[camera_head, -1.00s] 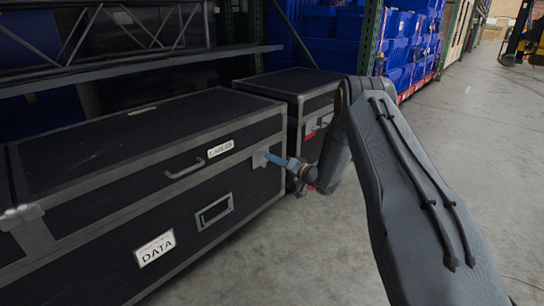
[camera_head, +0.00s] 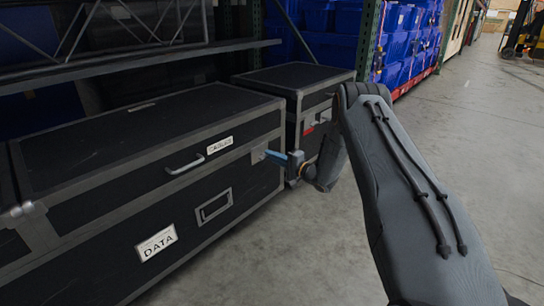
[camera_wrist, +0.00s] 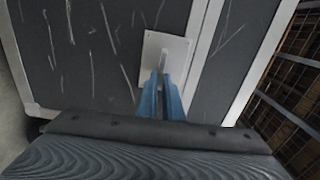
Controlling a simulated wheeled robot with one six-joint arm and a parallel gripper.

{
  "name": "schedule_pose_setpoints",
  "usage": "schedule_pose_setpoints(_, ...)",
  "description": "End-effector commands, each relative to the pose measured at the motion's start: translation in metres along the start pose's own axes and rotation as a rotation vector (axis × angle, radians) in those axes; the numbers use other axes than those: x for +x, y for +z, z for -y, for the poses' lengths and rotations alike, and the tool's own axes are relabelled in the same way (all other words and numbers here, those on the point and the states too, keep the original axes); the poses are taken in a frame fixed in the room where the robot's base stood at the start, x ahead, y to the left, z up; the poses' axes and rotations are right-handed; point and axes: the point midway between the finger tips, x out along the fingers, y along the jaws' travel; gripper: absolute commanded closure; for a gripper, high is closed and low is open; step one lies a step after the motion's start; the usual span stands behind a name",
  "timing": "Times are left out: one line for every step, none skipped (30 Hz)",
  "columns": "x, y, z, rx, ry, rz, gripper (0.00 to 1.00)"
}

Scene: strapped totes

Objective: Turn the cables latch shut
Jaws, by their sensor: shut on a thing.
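A black case with grey metal edging (camera_head: 110,175) stands at left; its upper label, by a grey handle, is too blurred to read surely. The cables latch (camera_head: 258,156) is a small pale plate on the case front, right of that label. In the wrist view its pale square plate (camera_wrist: 178,48) carries a thin upright lever (camera_wrist: 163,60). My gripper (camera_head: 270,155) reaches it from the right. Its blue fingers (camera_wrist: 163,80) are shut on the latch lever, covering its near end. The lever's exact turn is hard to tell.
A second black case (camera_head: 290,78) stands behind, close to my wrist. A metal shelf (camera_head: 130,65) overhangs at the back. Blue totes (camera_head: 405,40) are stacked beyond. The floor (camera_head: 480,160) at right is clear.

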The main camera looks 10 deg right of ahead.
Motion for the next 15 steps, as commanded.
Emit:
schedule_pose_setpoints(-0.0003,-0.0006,-0.0007,0.012,0.001,-0.001,1.00)
schedule_pose_setpoints(-0.0002,-0.0006,-0.0008,0.020,0.001,-0.001,1.00)
schedule_pose_setpoints(-0.0002,-0.0006,-0.0009,0.027,0.001,-0.002,1.00)
schedule_pose_setpoints(-0.0002,-0.0006,-0.0010,0.032,0.001,-0.002,1.00)
schedule_pose_setpoints(-0.0002,-0.0006,-0.0010,0.036,0.001,-0.002,1.00)
schedule_pose_setpoints(-0.0002,-0.0007,-0.0011,0.040,0.001,-0.002,1.00)
schedule_pose_setpoints(-0.0002,-0.0007,-0.0011,0.042,0.001,-0.002,1.00)
schedule_pose_setpoints(-0.0002,-0.0007,-0.0011,0.044,0.001,-0.002,1.00)
schedule_pose_setpoints(-0.0002,-0.0007,-0.0011,0.046,0.001,-0.002,1.00)
schedule_pose_setpoints(-0.0002,-0.0007,-0.0011,0.047,0.001,-0.002,1.00)
schedule_pose_setpoints(-0.0002,-0.0007,-0.0012,0.048,0.001,-0.002,1.00)
schedule_pose_setpoints(-0.0002,-0.0007,-0.0012,0.048,0.001,-0.002,1.00)
schedule_pose_setpoints(-0.0002,-0.0007,-0.0012,0.048,0.001,-0.002,1.00)
schedule_pose_setpoints(-0.0002,-0.0007,-0.0012,0.048,0.001,-0.002,1.00)
schedule_pose_setpoints(-0.0002,-0.0007,-0.0012,0.048,0.001,-0.002,1.00)
